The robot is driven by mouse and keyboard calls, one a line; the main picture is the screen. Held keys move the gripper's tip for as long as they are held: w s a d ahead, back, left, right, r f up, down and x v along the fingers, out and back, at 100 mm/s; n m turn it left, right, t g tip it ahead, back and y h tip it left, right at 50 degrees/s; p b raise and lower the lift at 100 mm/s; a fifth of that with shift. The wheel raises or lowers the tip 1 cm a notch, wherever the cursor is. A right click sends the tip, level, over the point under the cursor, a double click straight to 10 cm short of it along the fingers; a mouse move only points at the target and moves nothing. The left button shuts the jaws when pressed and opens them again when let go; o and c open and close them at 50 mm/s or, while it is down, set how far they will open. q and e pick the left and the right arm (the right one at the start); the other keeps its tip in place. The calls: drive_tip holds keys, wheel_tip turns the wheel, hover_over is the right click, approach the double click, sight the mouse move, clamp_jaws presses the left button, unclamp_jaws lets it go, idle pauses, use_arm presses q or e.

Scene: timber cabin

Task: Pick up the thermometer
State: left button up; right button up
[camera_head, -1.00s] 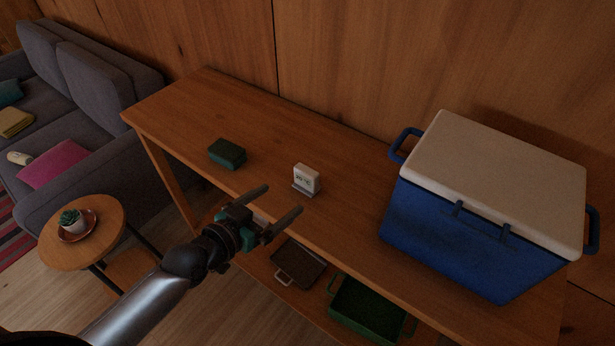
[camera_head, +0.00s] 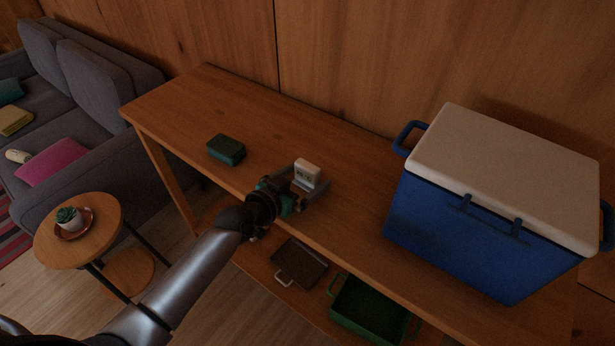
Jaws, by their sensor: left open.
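The thermometer (camera_head: 308,171) is a small white upright block with a display, standing on the wooden console table (camera_head: 345,205) near its front edge. My left gripper (camera_head: 308,182) is open, with one finger on each side of the thermometer. I cannot tell whether the fingers touch it. The lower part of the thermometer and its base are partly hidden by the gripper. My right gripper is not in view.
A dark green box (camera_head: 226,149) lies left of the gripper. A large blue cooler (camera_head: 450,230) with a pale lid fills the table's right end. A tray (camera_head: 300,262) and a green crate (camera_head: 368,310) sit on the lower shelf. A round side table (camera_head: 90,240) holds a potted plant.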

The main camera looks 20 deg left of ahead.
use_arm(q)
drive_tip(key=shift+w+d+f, duration=0.15)
drive_tip(key=shift+w, duration=0.2)
drive_tip(key=c, duration=1.3)
